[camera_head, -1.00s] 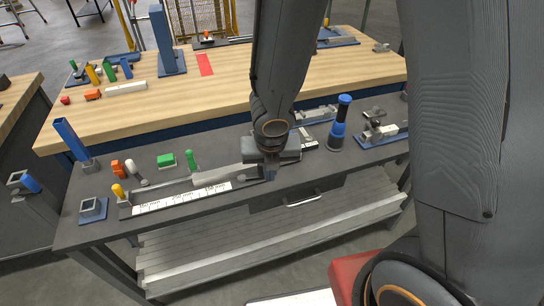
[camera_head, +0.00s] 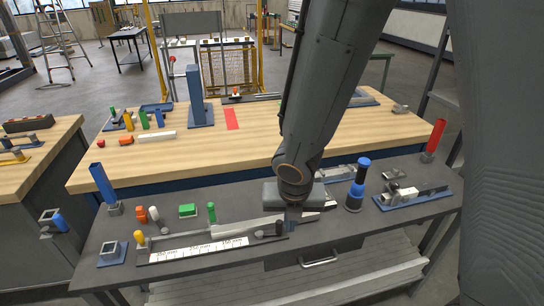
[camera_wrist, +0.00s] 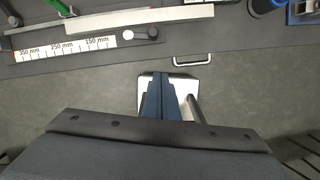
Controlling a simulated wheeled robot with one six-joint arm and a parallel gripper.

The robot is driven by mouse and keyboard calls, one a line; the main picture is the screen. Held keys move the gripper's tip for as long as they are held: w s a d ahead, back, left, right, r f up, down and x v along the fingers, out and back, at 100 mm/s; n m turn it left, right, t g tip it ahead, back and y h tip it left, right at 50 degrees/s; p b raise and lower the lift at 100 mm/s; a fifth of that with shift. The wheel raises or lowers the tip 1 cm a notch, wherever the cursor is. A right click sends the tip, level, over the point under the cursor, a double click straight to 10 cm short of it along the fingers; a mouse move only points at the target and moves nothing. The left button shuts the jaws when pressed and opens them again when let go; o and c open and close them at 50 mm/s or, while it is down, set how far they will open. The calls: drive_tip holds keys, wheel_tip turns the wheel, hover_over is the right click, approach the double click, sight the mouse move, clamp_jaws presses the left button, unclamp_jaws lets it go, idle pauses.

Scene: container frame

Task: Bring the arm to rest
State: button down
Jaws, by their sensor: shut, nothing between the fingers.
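My gripper (camera_head: 296,222) hangs from my arm over the front part of the dark bench (camera_head: 350,222), near the right end of the ruler fixture. In the wrist view its two dark blue fingers (camera_wrist: 164,80) lie together, with nothing between them. Beyond the fingertips are a drawer handle (camera_wrist: 192,60) and the bench's front edge. My gripper hides a little of the bench behind it. I cannot tell its exact height above the bench.
A ruler fixture (camera_head: 205,250) lies left of my gripper. A dark blue-topped cylinder (camera_head: 357,185) and a blue-based fixture (camera_head: 412,200) stand to the right. A green block (camera_head: 187,210) and an upright blue bar (camera_head: 103,184) are further left. A wooden table (camera_head: 270,135) stands behind.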

drive_tip(key=d+f+m+b, duration=0.1)
drive_tip(key=d+m+b, duration=0.2)
drive_tip(key=m, duration=0.8)
drive_tip(key=s+d+f+m+g+b, duration=0.1)
drive_tip(key=d+m+b, duration=0.3)
drive_tip(key=m, duration=0.8)
drive_tip(key=d+f+m+b, duration=0.1)
drive_tip(key=d+m+b, duration=0.3)
drive_tip(key=m, duration=0.8)
drive_tip(key=shift+s+f, duration=0.15)
drive_tip(key=shift+f, duration=0.2)
